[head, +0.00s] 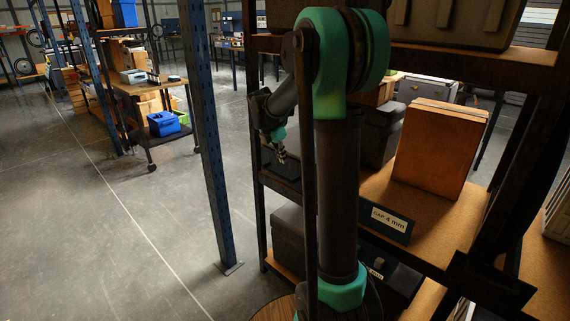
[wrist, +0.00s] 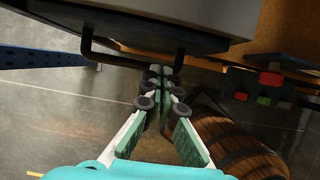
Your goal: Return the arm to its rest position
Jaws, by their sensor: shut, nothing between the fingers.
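My arm stands in front of the shelf rack in the head view, with its teal elbow high. My gripper (head: 281,157) hangs at the left of the arm, pointing down, beside a dark case on the shelf. In the wrist view my gripper (wrist: 160,72) has its fingertips together with nothing between them. The fingertips are close to the dark bar handle (wrist: 112,61) of a grey case (wrist: 175,22). I cannot tell whether they touch it.
A blue upright post (head: 212,150) stands left of my gripper. An orange-brown box (head: 440,148) sits on the shelf (head: 425,215) at right. A wooden barrel (wrist: 235,148) is below right in the wrist view. Open grey floor (head: 90,230) lies at left.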

